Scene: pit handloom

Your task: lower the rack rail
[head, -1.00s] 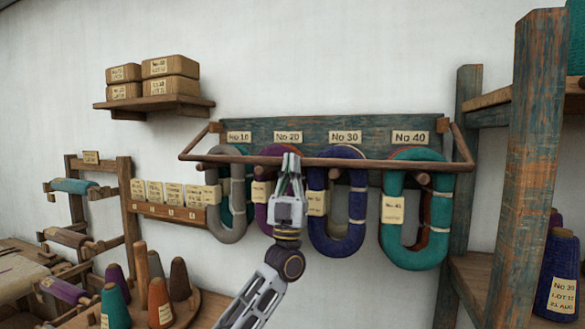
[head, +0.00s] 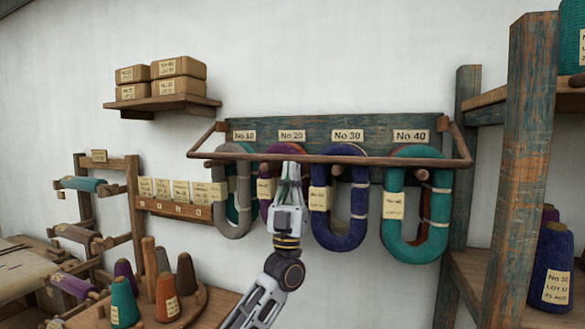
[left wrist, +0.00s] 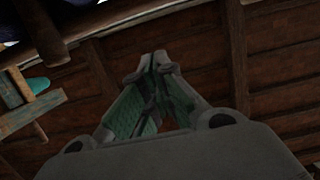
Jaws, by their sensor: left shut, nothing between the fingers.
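The rack rail (head: 400,161) is a brown wooden bar across the front of the yarn rack. Its side arms run back to the green-painted rack board (head: 375,126). My left gripper (head: 290,166) is shut and empty, its tips pointing up close to the rail's underside, left of its middle. I cannot tell whether the tips touch the rail. In the left wrist view the shut fingers (left wrist: 155,62) point up at dark wooden beams. Behind the rail hang a grey hank (head: 234,211), a purple one partly hidden by the gripper, a blue one (head: 340,225) and a teal one (head: 418,240). My right gripper is not in view.
A blue-green post (head: 523,150) and shelf stand at the right. A small shelf with boxes (head: 178,67) is at upper left. Several thread cones (head: 166,298) stand on a board at lower left. The wall below the hanks is clear.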

